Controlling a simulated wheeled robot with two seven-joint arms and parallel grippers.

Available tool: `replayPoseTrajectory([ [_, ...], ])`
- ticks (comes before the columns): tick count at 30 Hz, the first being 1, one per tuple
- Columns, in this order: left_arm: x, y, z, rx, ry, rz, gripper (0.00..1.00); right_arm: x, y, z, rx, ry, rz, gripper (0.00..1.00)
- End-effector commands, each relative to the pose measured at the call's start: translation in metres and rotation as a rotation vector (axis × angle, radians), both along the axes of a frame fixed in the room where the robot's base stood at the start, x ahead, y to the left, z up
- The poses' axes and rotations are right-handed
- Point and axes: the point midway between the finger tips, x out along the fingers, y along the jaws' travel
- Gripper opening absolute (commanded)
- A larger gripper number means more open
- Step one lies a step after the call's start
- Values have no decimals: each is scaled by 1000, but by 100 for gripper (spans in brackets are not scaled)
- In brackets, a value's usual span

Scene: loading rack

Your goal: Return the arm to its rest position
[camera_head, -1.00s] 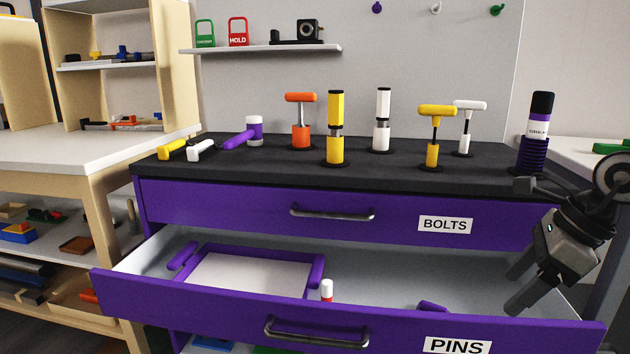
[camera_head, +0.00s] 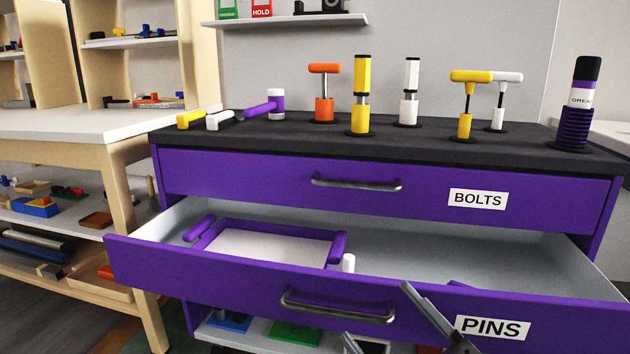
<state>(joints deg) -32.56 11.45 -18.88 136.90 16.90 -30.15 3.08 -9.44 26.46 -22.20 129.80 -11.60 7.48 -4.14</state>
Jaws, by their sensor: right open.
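My right gripper (camera_head: 378,314) is at the bottom of the head view, in front of the open PINS drawer. Its two grey fingers are spread apart with nothing between them; its body is mostly cut off by the bottom edge. My left gripper is not in view. The purple PINS drawer (camera_head: 240,278) is pulled out. In it are a purple-edged tray with a white floor (camera_head: 270,245), a small white-topped piece (camera_head: 348,263) and a purple piece partly hidden by the drawer front.
The BOLTS drawer (camera_head: 260,178) above is shut. Several coloured tools stand on the black top (camera_head: 300,140), with a grease tube (camera_head: 580,105) at its right end. A wooden bench (camera_head: 90,122) stands at the left. A low shelf (camera_head: 225,334) shows under the open drawer.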

Motion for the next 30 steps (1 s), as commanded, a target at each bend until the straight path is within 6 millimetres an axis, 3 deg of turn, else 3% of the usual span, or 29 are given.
replayPoseTrajectory([
  [1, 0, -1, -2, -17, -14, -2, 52, -3, -3, -26, 110, 178, -13, 71],
  [3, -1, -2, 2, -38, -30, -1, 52, -9, -4, -54, 232, 397, -18, 71],
  [11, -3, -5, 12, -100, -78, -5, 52, -60, 12, -138, 576, 1049, 26, 71],
  [13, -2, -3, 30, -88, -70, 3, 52, -62, 12, -123, 581, 1092, 16, 71],
  [23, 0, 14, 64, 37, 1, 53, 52, -60, -5, -88, 494, 1132, -115, 71],
  [30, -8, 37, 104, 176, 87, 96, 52, -67, -28, -48, 395, 1191, -254, 71],
])
